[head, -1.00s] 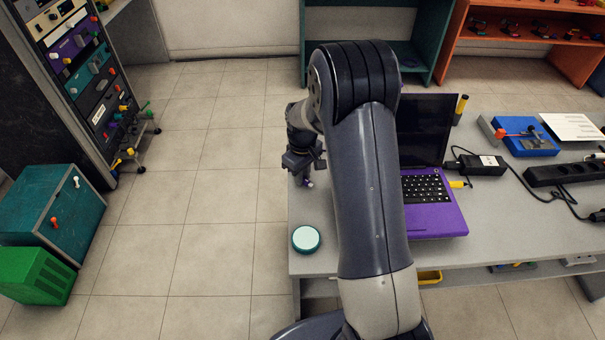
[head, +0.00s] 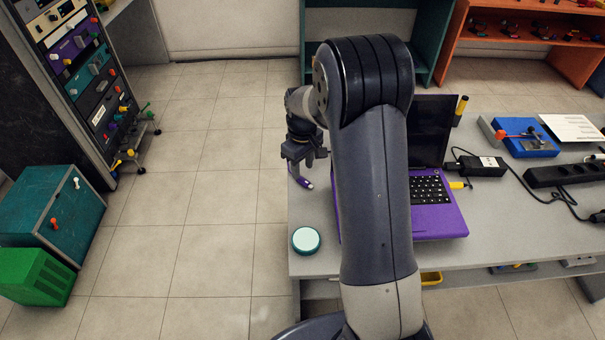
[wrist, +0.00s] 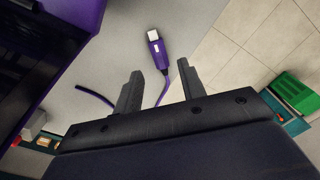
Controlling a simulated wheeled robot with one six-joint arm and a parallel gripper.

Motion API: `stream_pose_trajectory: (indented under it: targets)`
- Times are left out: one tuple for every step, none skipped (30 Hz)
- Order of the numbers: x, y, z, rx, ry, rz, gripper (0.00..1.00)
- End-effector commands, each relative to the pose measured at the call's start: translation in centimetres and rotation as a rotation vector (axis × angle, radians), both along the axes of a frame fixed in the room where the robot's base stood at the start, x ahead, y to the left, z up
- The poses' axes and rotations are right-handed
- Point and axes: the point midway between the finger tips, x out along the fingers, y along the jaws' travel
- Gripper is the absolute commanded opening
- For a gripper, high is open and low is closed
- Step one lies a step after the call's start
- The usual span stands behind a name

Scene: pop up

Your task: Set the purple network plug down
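The purple network plug (head: 306,183) with its pale tip lies on the grey table (head: 270,290) near its left edge. In the wrist view the plug (wrist: 157,49) lies on the grey surface beyond my fingertips, with its purple cable running back between the fingers. My gripper (wrist: 161,70) is open, its two dark fingers apart with nothing clamped between them. In the head view my gripper (head: 308,162) is just above and behind the plug. Part of the cable is hidden by my gripper.
A round teal-rimmed disc (head: 306,240) sits at the front left of the table. A purple laptop (head: 440,215) stands to the right, partly behind my arm. A black adapter (head: 482,165) and a power strip (head: 560,174) are farther right. Open floor is left of the table.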

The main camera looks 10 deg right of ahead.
Motion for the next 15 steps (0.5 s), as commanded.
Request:
stream_pose_trajectory:
  targets:
    - [0.1, 0.0, 1.3, 0.000, -0.006, 0.000, 0.39]
    - [0.1, 0.0, 2.0, 0.001, -0.004, 0.000, 0.39]
    - [0.1, 0.0, 2.9, 0.000, -0.005, 0.000, 0.39]
    - [0.0, 0.0, 3.5, 0.000, -0.004, 0.000, 0.39]
    - [0.1, 0.0, 4.1, 0.001, -0.004, 0.000, 0.39]
    - [0.0, 0.0, 4.8, 0.000, -0.004, 0.000, 0.39]
    - [0.0, 0.0, 5.3, 0.000, -0.004, 0.000, 0.39]
    - [0.0, 0.0, 5.7, 0.000, -0.001, 0.000, 0.39]
    - [0.0, 0.0, 6.3, 0.000, -0.002, 0.000, 0.39]
    - [0.0, 0.0, 6.7, 0.000, -0.002, 0.000, 0.39]
    - [0.0, 0.0, 7.0, 0.000, -0.001, 0.000, 0.39]
    - [0.0, 0.0, 7.3, 0.001, -0.001, 0.000, 0.39]
    - [0.0, 0.0, 7.4, 0.000, 0.000, 0.000, 0.39]
    - [0.0, 0.0, 7.6, 0.000, 0.000, 0.000, 0.39]
    - [-0.1, 0.0, 7.7, 0.000, 0.001, 0.000, 0.39]
